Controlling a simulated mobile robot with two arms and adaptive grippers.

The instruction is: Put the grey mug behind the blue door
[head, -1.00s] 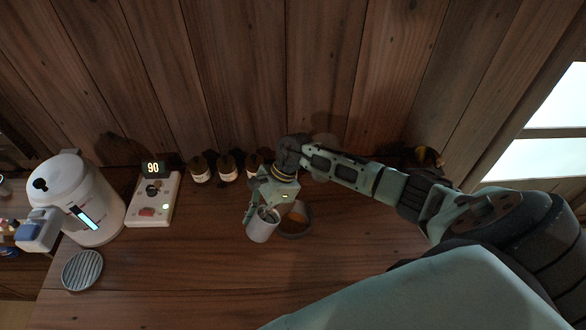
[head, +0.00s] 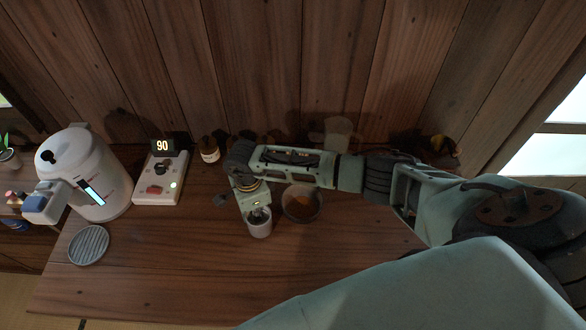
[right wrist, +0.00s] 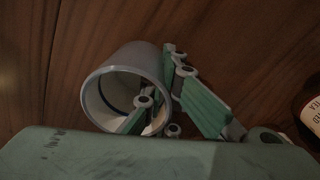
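The grey mug (head: 259,229) is at the middle of the wooden counter in the head view, below my right gripper (head: 257,212). In the right wrist view, the mug (right wrist: 143,58) shows its round opening, with one finger of my right gripper (right wrist: 165,105) inside it and the other along its outer wall. The gripper is shut on the mug's wall. I cannot tell whether the mug's base touches the counter. No blue door shows in either view. My left gripper is not in view.
A brown bowl (head: 303,204) stands just right of the mug. A white kettle (head: 88,182), a control box (head: 161,180) and a round ribbed coaster (head: 89,245) are at left. A bottle (head: 209,152) stands near the back wall. The front counter is clear.

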